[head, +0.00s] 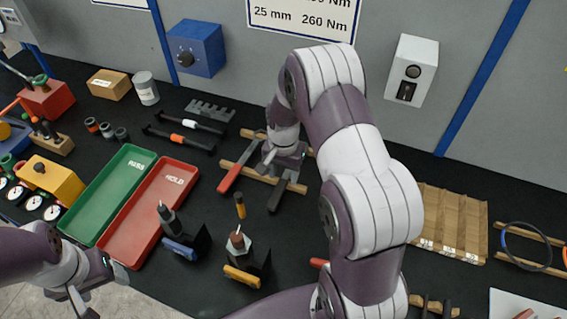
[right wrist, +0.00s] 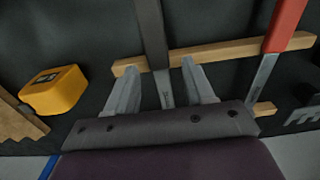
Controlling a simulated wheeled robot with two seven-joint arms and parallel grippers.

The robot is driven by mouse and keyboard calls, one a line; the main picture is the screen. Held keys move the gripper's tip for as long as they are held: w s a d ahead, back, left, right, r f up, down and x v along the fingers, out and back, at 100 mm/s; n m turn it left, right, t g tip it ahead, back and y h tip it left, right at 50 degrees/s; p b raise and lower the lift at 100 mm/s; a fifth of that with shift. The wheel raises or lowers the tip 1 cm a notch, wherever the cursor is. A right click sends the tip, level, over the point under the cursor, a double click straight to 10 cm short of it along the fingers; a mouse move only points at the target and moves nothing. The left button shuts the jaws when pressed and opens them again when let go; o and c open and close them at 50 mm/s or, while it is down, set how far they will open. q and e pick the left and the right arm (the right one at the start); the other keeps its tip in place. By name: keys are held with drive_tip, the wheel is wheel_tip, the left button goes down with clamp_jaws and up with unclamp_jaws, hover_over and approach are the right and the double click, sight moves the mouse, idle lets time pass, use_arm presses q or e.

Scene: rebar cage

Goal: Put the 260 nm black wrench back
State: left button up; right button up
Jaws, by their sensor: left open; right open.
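A black-handled wrench (head: 278,194) lies across two wooden rails (head: 258,174) near the middle of the bench. In the right wrist view its dark handle and grey shaft (right wrist: 152,45) run between the two fingers of my right gripper (right wrist: 162,88). My right gripper is open, with a finger on each side of the wrench; I cannot tell whether they touch it. A red-handled wrench (head: 231,175) lies beside it on the same rails. My left gripper (head: 98,291) is open and empty at the lower left, near the bench's front edge. The wrench's far end is hidden by my right arm.
A green tray (head: 84,236) and a red tray (head: 112,250) stand left of the rails. Two tools in holders (head: 244,272) stand in front. A wall sign (head: 300,19) reads "25 mm 260 Nm". A slotted wooden rack (head: 455,215) lies to the right.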

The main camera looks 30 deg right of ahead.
sight(283, 180)
wheel_tip(283, 180, up, 11)
drive_tip(key=b, duration=0.1)
drive_tip(key=s+a+n, duration=0.4)
drive_tip(key=s+n, duration=0.1)
drive_tip(key=s, duration=0.1)
drive_tip(key=s+a+f+n+t, duration=0.1)
drive_tip(key=s+a+n, duration=0.3)
drive_tip(key=s, duration=0.3)
drive_tip(key=shift+s+f+n, duration=0.25)
drive_tip(key=shift+n, duration=0.35)
drive_tip(key=shift+s+a, duration=0.1)
drive_tip(key=shift+a, duration=0.05)
